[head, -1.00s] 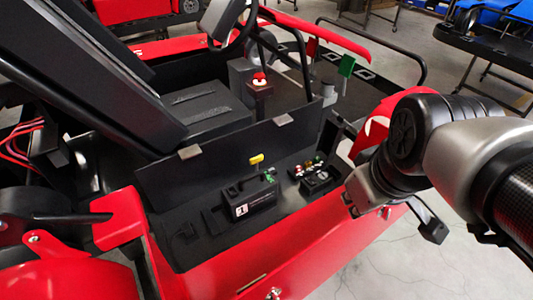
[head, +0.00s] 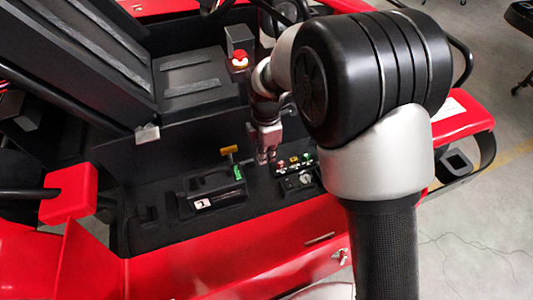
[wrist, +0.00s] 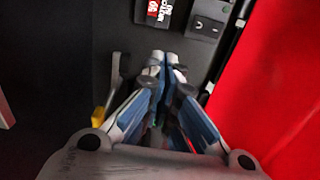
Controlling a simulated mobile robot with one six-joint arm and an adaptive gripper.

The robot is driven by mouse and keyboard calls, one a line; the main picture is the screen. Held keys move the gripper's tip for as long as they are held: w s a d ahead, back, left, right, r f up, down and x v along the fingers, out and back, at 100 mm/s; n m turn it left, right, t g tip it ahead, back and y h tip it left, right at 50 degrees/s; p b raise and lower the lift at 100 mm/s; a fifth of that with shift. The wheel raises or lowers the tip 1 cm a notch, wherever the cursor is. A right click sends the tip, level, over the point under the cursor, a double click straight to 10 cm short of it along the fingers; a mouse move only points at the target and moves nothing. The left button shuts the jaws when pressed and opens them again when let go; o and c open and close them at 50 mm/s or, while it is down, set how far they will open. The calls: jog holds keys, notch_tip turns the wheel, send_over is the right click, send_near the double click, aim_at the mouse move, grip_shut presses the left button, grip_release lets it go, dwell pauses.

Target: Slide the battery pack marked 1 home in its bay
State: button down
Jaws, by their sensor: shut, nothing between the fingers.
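The battery pack (head: 215,195) is a dark block with a handle and a small white label on its front. It sits in the black side tray of the red kart; I cannot tell whether it is fully in its bay. A yellow-topped lever (head: 229,150) and a green piece (head: 238,172) stand at its right end. My gripper (head: 265,158) points down just right of them, apart from the pack. In the wrist view its fingers (wrist: 163,62) meet at the tips with nothing between them. A yellow tip (wrist: 98,118) shows left of the fingers there.
A small panel (head: 297,180) with coloured knobs and a gauge sits right of the pack. A black upright wall (head: 170,155) and the seat stand behind. A red button (head: 239,59) is beyond. The red side body (head: 230,255) borders the tray in front.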

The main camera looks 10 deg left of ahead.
aim_at(266, 182)
jog(key=f+b, duration=0.1)
jog(key=f, duration=0.2)
jog(key=f+b, duration=0.1)
jog(key=f, duration=0.3)
jog(key=f+b, duration=0.1)
jog(key=f, duration=0.2)
jog(key=shift+s+a+f, duration=0.1)
jog(key=shift+s+f, duration=0.1)
jog(key=shift+s, duration=0.05)
jog(key=s+a, duration=0.1)
jog(key=a+b, duration=0.1)
jog(key=a, duration=0.1)
jog(key=shift+s+r, duration=0.2)
jog(key=shift+s, duration=0.2)
jog(key=shift+s+a, duration=0.1)
jog(key=shift+a, duration=0.1)
jog(key=shift+a, duration=0.1)
jog(key=s+a, duration=0.1)
jog(key=a, duration=0.2)
jog(key=s+a+p, duration=0.1)
jog(key=shift+s+a, duration=0.15)
jog(key=shift+s, duration=0.2)
